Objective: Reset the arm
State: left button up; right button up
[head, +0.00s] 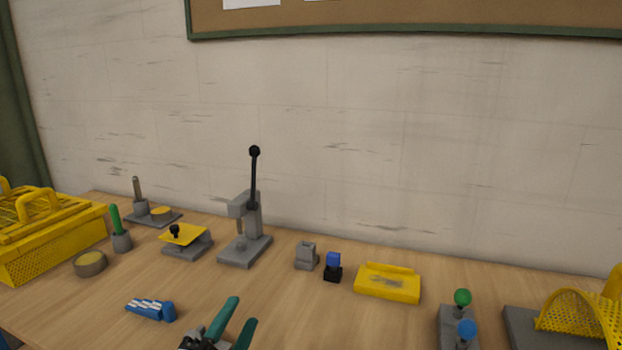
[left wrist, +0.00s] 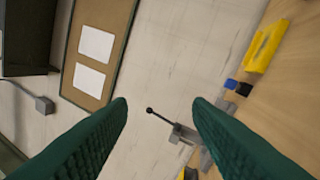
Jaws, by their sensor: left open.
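My left gripper (head: 236,322) shows at the bottom middle of the head view, its two green fingers apart with nothing between them. In the left wrist view the same open fingers (left wrist: 160,112) frame the wall and the lever press. My right gripper is in neither view. The grey lever press (head: 246,230) with its black-knobbed lever stands at the back of the table, beyond the left gripper. It also shows in the left wrist view (left wrist: 183,134). A blue and white piece (head: 150,309) lies on the table left of the gripper, apart from it.
A yellow basket (head: 50,243) stands at far left. The yellow tray (head: 388,283), blue-and-black block (head: 333,268) and grey block (head: 306,256) sit right of the press. A base with green and blue knobs (head: 459,325) and a yellow mesh guard (head: 585,320) stand at right. The front middle table is clear.

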pick_arm(q)
jog(key=s+a+f+n+g+y, duration=0.35)
jog(key=f+n, duration=0.25)
jog(key=f, duration=0.2)
jog(key=s+a+f+n+g+y, duration=0.3)
jog(key=a+f+n+g+y, duration=0.15)
jog(key=f, duration=0.35)
jog(key=s+a+f+n+g+h, duration=0.1)
jog(key=s+f+n+g, duration=0.3)
jog(key=s, duration=0.5)
jog(key=s+f+n+g+h, duration=0.1)
jog(key=s+f+g, duration=0.4)
jog(key=s+f, duration=0.3)
notch_tip(320, 180, down, 22)
jog(key=s+g+p, duration=0.1)
jog(key=p, duration=0.2)
jog(key=s+a+f+g+p, duration=0.1)
jog(key=s+a+f, duration=0.2)
jog(key=s+f, duration=1.1)
jog(key=s, duration=0.2)
jog(key=shift+s+y+p, duration=0.3)
jog(key=shift+p, duration=0.05)
